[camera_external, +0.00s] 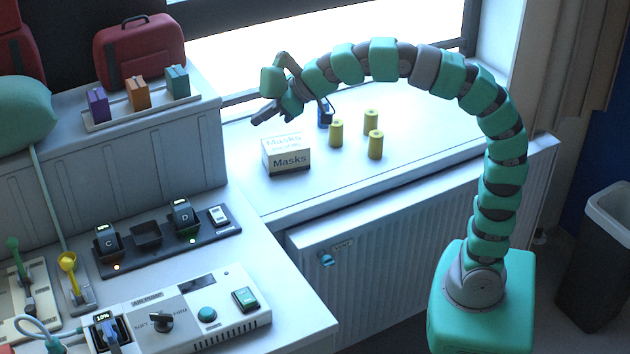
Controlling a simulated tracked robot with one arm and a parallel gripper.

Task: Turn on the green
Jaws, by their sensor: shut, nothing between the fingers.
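Several green things are in view. A green rocker switch (245,298) and a round green button (207,315) sit on the right part of the white pump box (175,309). A green-knobbed lever (13,244) stands at the far left. A small green block (177,81) stands on a white tray on the raised ledge. I cannot tell from the picture whether the rocker is on. My gripper (260,117) is shut and empty, in the air above and left of the mask box, well away from all these controls.
A mask box (286,154), several yellow cylinders (336,133) and a dark blue object (325,116) stand on the sill. A charger strip (160,245) with units C and D lies behind the pump box. A yellow-knobbed lever (68,263) stands left. A radiator (385,230) is below the sill.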

